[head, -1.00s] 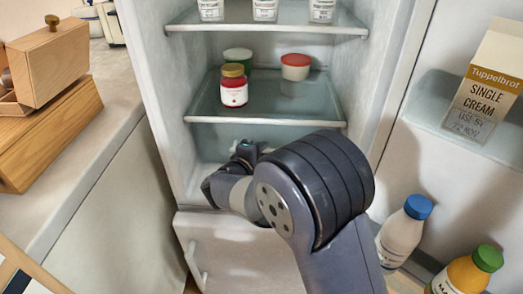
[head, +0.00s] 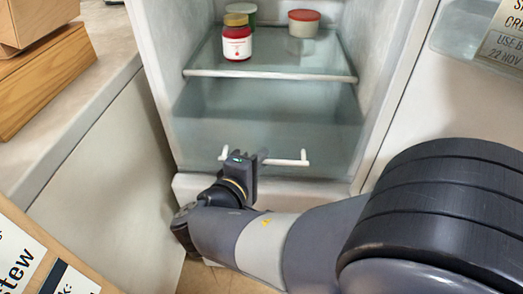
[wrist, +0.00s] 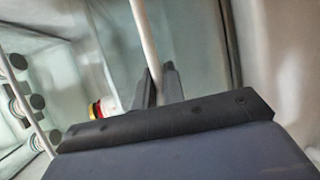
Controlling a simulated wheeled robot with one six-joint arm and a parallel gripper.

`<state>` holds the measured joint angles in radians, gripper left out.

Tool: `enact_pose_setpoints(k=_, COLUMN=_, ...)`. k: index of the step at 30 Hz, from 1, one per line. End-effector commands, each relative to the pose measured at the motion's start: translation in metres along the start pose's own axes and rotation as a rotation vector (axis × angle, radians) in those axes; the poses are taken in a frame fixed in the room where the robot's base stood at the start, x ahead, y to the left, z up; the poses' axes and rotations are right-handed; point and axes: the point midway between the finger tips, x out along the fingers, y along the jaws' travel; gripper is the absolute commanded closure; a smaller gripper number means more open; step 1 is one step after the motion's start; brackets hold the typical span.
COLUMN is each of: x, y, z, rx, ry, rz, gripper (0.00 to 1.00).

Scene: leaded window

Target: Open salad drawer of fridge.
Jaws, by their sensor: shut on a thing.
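The salad drawer (head: 300,135) is a see-through greenish box at the bottom of the fridge, below the glass shelf. Its white bar handle (head: 285,161) runs across the front. My gripper (head: 240,163) is at the left part of this handle, with its fingers shut on the bar. In the wrist view the white handle (wrist: 145,35) runs down between the two fingers (wrist: 158,82). The drawer looks empty. I cannot tell from these views whether its front stands out from the fridge.
A red-labelled jar (head: 237,42) and a red-lidded tub (head: 303,22) stand on the glass shelf (head: 285,72) above. A worktop (head: 95,75) with wooden boxes is at the left. The open fridge door (head: 450,105) is at the right, with a carton on its rack.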

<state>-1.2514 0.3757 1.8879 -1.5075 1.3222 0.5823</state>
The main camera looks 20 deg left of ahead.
Motion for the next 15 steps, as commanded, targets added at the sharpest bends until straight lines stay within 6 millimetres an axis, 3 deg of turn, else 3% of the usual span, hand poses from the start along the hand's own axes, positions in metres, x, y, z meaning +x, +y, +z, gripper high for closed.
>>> enact_pose_setpoints(k=11, x=-0.0026, y=-0.0013, z=0.0012, rx=-0.001, ry=-0.001, rz=-0.002, gripper=1.0)
enact_pose_setpoints(k=12, x=-0.0026, y=-0.0013, z=0.0012, rx=-0.001, ry=-0.001, rz=-0.002, gripper=0.87)
enact_pose_setpoints(k=15, x=-0.0025, y=-0.0011, z=0.0011, rx=-0.001, ry=-0.001, rz=-0.001, gripper=0.81)
